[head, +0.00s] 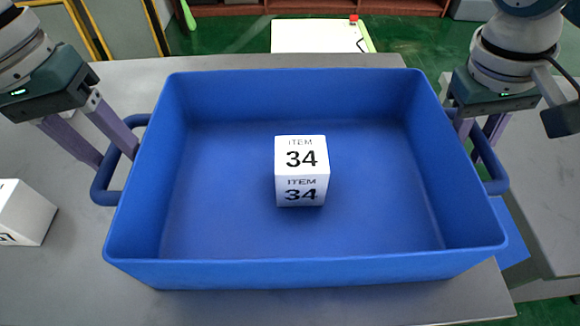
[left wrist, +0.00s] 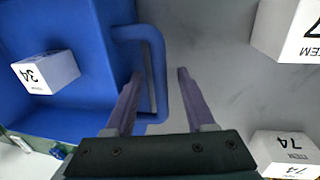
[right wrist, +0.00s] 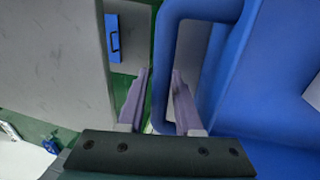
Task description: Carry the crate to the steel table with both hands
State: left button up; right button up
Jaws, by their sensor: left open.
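The blue crate (head: 300,275) rests level on a grey tabletop, with a white cube marked ITEM 34 (head: 301,170) inside. My left gripper (head: 103,145) is open at the crate's left handle. In the left wrist view its fingers (left wrist: 160,75) stand on either side of the handle bar (left wrist: 159,80), apart from it. My right gripper (head: 480,135) is at the right handle (head: 490,160). In the right wrist view its fingers (right wrist: 160,75) stand close on both sides of the handle bar (right wrist: 162,60); whether they grip it is unclear. I cannot tell which surface is the steel table.
A white item box (head: 22,212) stands left of the crate; another box marked 74 (left wrist: 285,150) shows in the left wrist view. A second grey surface (head: 550,200) lies to the right, across a gap with green floor. A white-topped table (head: 318,36) is behind.

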pick_arm(q)
jog(key=shift+c, duration=0.3)
pick_arm(e)
jog(key=shift+c, duration=0.3)
pick_arm(q)
jog(key=c, duration=0.5)
pick_arm(e)
jog(key=c, duration=0.4)
pick_arm(q)
grip_shut()
pick_arm(e)
grip_shut()
pick_arm(q)
jog(key=shift+r, duration=0.1)
